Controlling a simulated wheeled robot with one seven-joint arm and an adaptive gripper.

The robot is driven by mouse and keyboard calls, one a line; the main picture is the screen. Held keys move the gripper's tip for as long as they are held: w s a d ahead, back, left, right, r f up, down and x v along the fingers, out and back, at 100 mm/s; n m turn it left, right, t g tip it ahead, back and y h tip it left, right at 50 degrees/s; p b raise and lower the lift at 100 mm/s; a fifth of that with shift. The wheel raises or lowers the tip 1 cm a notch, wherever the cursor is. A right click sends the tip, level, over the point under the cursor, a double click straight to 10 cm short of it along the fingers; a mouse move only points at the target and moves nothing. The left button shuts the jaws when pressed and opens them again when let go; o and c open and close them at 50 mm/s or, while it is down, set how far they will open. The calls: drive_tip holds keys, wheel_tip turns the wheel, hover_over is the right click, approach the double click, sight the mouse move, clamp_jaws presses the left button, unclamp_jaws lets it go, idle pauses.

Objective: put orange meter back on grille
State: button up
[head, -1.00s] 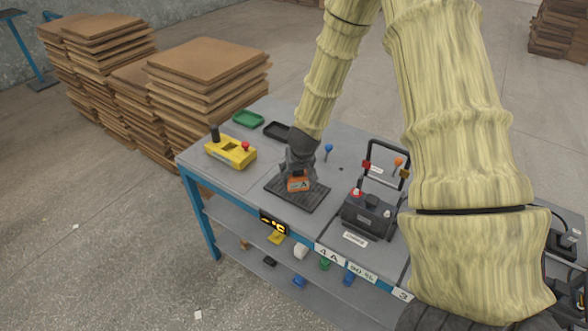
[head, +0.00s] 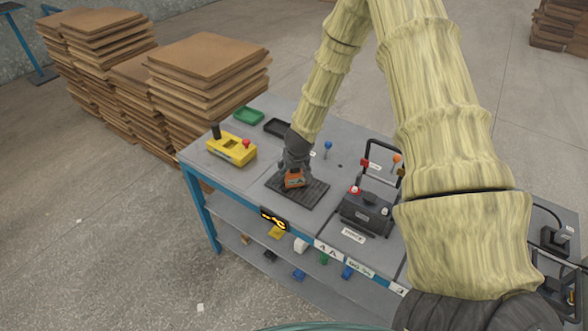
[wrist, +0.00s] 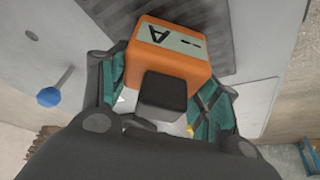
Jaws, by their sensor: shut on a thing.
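The orange meter (head: 295,179) is a small orange block with a pale label marked "A". It also shows large in the wrist view (wrist: 185,62), with a dark block on its near side. My gripper (head: 297,168) is shut on it, with a green-padded finger on each side. The grille (head: 314,195) is a dark ribbed mat on the grey table top. The meter is over the grille in the head view, and the ribbed surface shows behind it in the wrist view (wrist: 215,12). I cannot tell whether the meter touches the grille.
A yellow control box (head: 232,149) stands to the left. A dark battery (head: 367,211) with a frame handle stands to the right. A blue knob (head: 328,146) is behind the grille. Green (head: 249,115) and black trays lie at the back. Small parts lie on the lower shelf.

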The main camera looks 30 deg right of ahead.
drive_tip(key=shift+f, duration=0.1)
drive_tip(key=o, duration=1.3)
drive_tip(key=shift+c, duration=0.2)
drive_tip(key=shift+r, duration=0.2)
drive_tip(key=shift+a+r, duration=0.1)
drive_tip(key=shift+r, duration=0.15)
drive_tip(key=b+v, duration=0.2)
drive_tip(key=v, duration=0.9)
drive_tip(key=shift+s+r, duration=0.2)
drive_tip(key=shift+s, duration=0.05)
